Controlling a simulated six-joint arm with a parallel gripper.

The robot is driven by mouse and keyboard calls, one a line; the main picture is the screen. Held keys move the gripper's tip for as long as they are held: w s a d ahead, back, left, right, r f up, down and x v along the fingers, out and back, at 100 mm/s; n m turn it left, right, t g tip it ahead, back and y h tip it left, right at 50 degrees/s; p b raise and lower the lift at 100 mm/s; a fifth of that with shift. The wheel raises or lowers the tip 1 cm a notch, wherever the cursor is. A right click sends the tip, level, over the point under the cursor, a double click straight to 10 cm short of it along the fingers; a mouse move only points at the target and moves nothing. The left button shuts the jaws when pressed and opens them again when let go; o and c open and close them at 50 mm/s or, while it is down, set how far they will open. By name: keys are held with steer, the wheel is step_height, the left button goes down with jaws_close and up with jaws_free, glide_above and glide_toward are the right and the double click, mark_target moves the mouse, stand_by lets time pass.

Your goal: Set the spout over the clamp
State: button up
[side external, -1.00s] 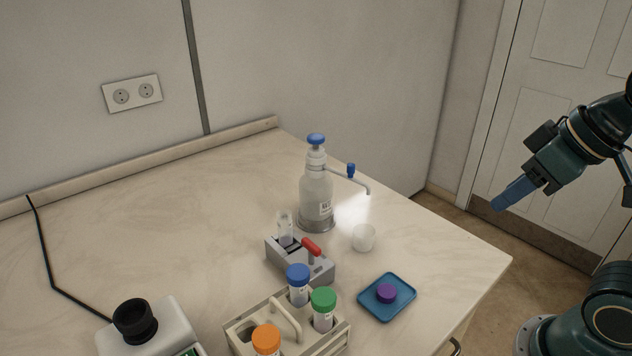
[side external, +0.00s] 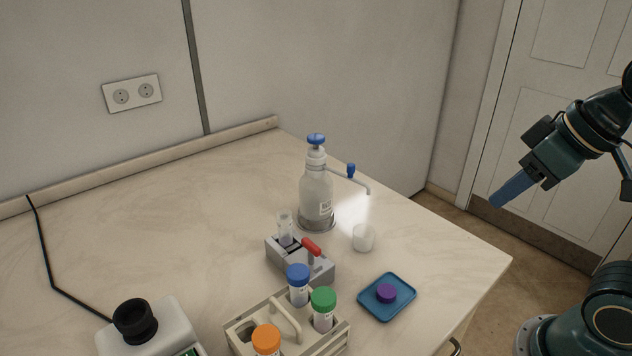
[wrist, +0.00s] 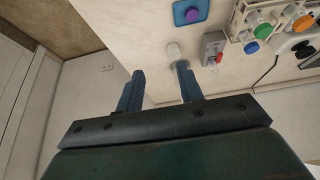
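The dispenser bottle (side external: 316,195) with a blue top stands upright on the table, and its thin spout (side external: 352,180) points right, ending above bare table near the white cup. The grey clamp (side external: 300,262) with a red lever (side external: 311,246) holds a clear tube (side external: 285,228) upright, in front of and left of the bottle. The spout is not over the clamp. The clamp also shows in the wrist view (wrist: 213,45). My gripper (side external: 494,204) is off the table at the right, far from the bottle. In the wrist view its two blue fingers (wrist: 160,75) are apart with nothing between them.
A white cup (side external: 363,238) stands right of the clamp. A blue tray (side external: 373,310) with a purple cap (side external: 386,293) lies near the front edge. A rack (side external: 245,335) with capped tubes and a white device (side external: 160,340) stand in front. The table's left and back are mostly clear.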

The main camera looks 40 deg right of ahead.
steer(key=w+a+r+g, duration=0.1)
steer(key=w+r, duration=0.3)
steer(key=w, duration=0.2)
steer(key=w+r+g, duration=0.2)
steer(key=w+r, duration=0.2)
steer(key=w, duration=0.3)
steer(key=g, duration=0.3)
glide_above(351, 164)
steer(key=shift+f, duration=0.55)
steer(key=shift+f, duration=0.1)
step_height(351, 164, down, 14)
steer(key=shift+r, duration=0.15)
jaws_close()
